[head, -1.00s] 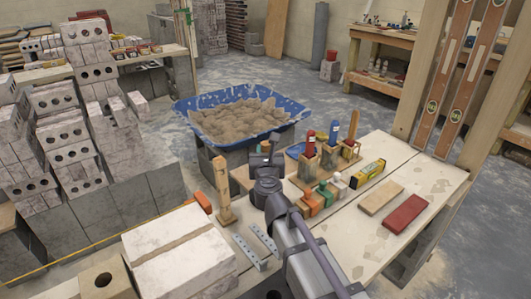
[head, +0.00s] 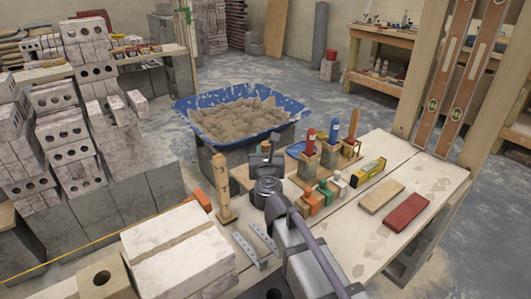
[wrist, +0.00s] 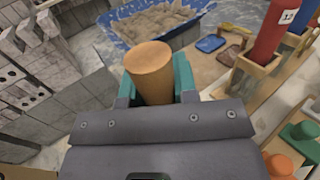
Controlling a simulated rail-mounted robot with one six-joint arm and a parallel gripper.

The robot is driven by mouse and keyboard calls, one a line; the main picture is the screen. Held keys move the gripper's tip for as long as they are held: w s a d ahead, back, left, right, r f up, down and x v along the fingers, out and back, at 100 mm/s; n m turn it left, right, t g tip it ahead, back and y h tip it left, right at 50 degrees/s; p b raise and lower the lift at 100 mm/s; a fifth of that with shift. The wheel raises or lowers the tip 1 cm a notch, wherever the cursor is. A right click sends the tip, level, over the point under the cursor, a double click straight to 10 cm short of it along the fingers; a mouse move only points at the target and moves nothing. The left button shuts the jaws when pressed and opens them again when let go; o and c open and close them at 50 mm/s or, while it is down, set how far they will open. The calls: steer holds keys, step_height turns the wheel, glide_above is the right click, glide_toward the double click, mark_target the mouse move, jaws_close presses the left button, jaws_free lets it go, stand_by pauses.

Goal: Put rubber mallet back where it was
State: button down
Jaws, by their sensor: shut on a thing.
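In the wrist view a round wooden handle (wrist: 150,70), which looks like the rubber mallet's, stands between the teal fingers of my gripper (wrist: 156,84). My gripper is shut on it, with the handle's flat end toward the camera. The mallet's head is hidden below the gripper. In the head view my gripper (head: 265,160) is over the back left part of the bench (head: 345,232), left of the wooden holders (head: 330,158). The mallet cannot be made out clearly there.
The holders carry a red tube (head: 309,141), a blue tube (head: 334,130) and a wooden handle (head: 353,123). A wooden post (head: 222,190) stands left of my gripper. A blue tub of sand (head: 240,118) is behind.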

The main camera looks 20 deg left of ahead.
steer(key=shift+f, duration=0.1)
steer(key=c, duration=0.8)
jaws_free()
steer(key=v, duration=1.1)
steer(key=shift+w, duration=0.1)
